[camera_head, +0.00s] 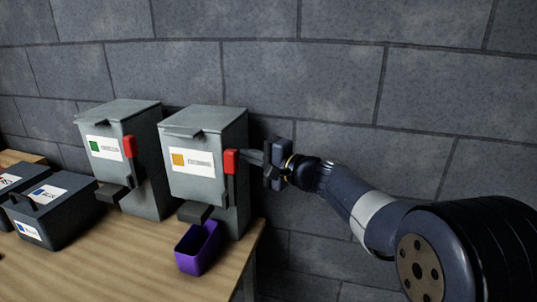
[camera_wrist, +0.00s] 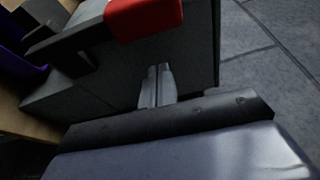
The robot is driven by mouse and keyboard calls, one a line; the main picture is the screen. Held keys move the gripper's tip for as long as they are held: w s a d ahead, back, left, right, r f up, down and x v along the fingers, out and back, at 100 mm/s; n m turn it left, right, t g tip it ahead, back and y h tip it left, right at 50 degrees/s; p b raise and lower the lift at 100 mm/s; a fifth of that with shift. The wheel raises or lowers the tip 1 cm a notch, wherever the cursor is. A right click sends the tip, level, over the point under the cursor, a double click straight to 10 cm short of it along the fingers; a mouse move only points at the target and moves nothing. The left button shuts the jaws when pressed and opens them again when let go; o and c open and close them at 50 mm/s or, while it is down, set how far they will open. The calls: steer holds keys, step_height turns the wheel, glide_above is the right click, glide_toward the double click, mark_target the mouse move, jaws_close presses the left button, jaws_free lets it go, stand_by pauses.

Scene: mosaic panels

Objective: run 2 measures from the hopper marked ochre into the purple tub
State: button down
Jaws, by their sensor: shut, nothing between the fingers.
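The hopper with the ochre-coloured square on its label (camera_head: 191,162) is the right one of two grey hoppers. Its red lever handle (camera_head: 231,162) is on its right front edge, and it also shows in the wrist view (camera_wrist: 143,18). The purple tub (camera_head: 198,249) stands on the table below this hopper's dark spout (camera_head: 194,212). Its inside looks dark, and I cannot tell whether it holds anything. My gripper (camera_head: 247,155) is shut and empty at the hopper's right side, close to the red handle. In the wrist view its fingertips (camera_wrist: 158,72) lie below the handle; contact is unclear.
A second hopper with a green square (camera_head: 106,146) stands to the left with its own red handle (camera_head: 129,146). Dark lidded boxes (camera_head: 55,208) with labels, one reading blue, sit at the far left. The table (camera_head: 120,262) ends just right of the ochre hopper; a block wall is behind.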

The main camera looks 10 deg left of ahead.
mark_target(236, 168)
steer(key=s, duration=0.4)
steer(key=shift+d+r, duration=0.1)
steer(key=shift+r, duration=0.15)
steer(key=shift+s+f+b, duration=0.1)
steer(key=shift+f+b, duration=0.05)
steer(key=shift+b, duration=0.45)
steer(key=s+n+b, duration=0.1)
steer(key=n+b, duration=0.1)
steer(key=b, duration=0.4)
steer(key=s+n+y+b, duration=0.1)
steer(key=s+b, duration=0.1)
steer(key=b, duration=0.3)
steer(key=shift+f+n+b, duration=0.1)
steer(key=shift+n+b, duration=0.25)
steer(key=shift+n, duration=0.05)
steer(key=s+f+n+g+y+b, duration=0.1)
steer(key=s+n+b, duration=0.5)
steer(key=b, duration=1.5)
steer(key=shift+s+a+f+n+y, duration=0.25)
steer(key=shift+a+f+n+y, duration=0.25)
steer(key=shift+n+y, duration=0.6)
